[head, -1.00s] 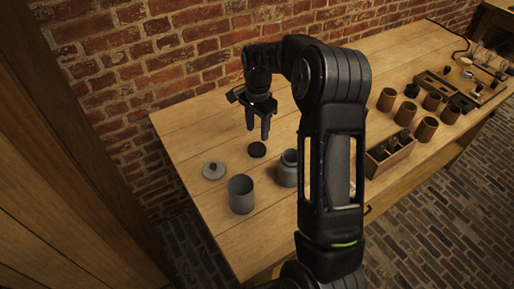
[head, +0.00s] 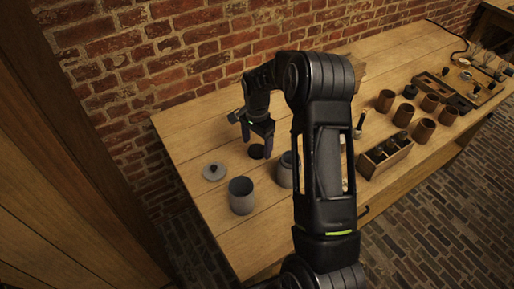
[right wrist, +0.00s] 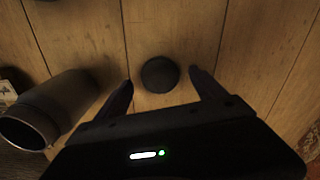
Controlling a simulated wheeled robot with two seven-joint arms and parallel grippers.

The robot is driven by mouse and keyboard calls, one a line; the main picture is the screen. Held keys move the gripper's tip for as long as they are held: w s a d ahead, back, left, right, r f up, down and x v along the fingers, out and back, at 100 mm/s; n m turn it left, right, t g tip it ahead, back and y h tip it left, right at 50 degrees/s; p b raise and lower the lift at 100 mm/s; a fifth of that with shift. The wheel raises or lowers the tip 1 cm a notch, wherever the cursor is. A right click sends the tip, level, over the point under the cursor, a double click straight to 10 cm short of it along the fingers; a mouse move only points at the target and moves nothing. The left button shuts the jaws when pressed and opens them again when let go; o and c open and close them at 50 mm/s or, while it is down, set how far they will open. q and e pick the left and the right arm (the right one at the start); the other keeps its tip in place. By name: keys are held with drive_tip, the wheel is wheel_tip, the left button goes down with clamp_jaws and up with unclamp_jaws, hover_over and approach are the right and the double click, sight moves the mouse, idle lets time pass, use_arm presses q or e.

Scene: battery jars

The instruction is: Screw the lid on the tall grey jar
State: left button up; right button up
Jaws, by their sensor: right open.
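The tall grey jar (head: 241,197) stands upright and open-topped near the table's left front edge. A grey lid (head: 214,172) with a small knob lies flat behind it to the left. A flat black round lid (head: 256,153) lies on the table; it also shows in the right wrist view (right wrist: 160,75). My right gripper (head: 259,144) is open, pointing down at the black lid, with a finger on either side and nothing held. I cannot tell whether the fingers touch it. My left gripper is out of view.
A second grey jar (head: 284,172) is partly hidden by my right arm. A grey jar (right wrist: 60,100) shows left in the right wrist view. A wooden box (head: 385,158) and several brown cups (head: 423,130) stand to the right.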

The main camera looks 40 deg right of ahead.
drive_tip(key=shift+f, duration=0.75)
drive_tip(key=c, duration=1.4)
